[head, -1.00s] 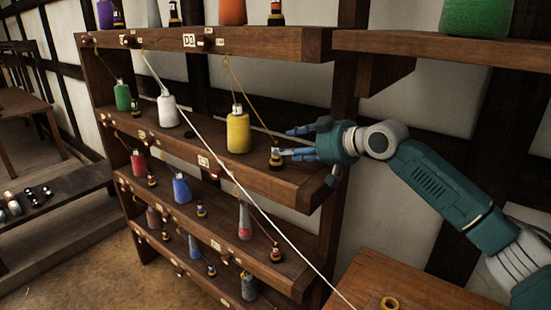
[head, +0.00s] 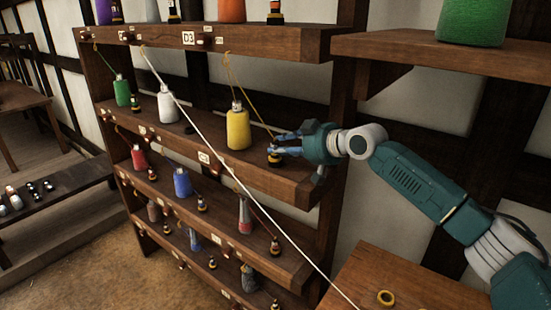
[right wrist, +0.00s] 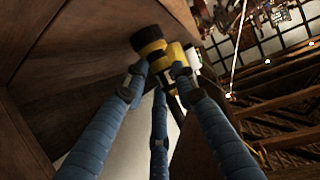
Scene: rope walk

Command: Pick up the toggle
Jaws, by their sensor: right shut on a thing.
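The toggle (head: 275,160) is a small black and yellow piece at the right end of the shelf that holds the yellow cone. A yellow cord comes down to it from a peg above. My right gripper (head: 282,144) reaches in from the right and is shut on the toggle's upper part. In the right wrist view the blue fingers close around the toggle (right wrist: 150,42), whose dark end shows beyond the fingertips. I cannot tell whether its base still touches the shelf. My left gripper is not in view.
The yellow cone (head: 238,130) stands left of the toggle, with a white cone (head: 168,107) farther left. A taut white cord (head: 265,217) crosses in front of the rack. A wooden table (head: 360,270) with a yellow ring (head: 386,298) is at lower right.

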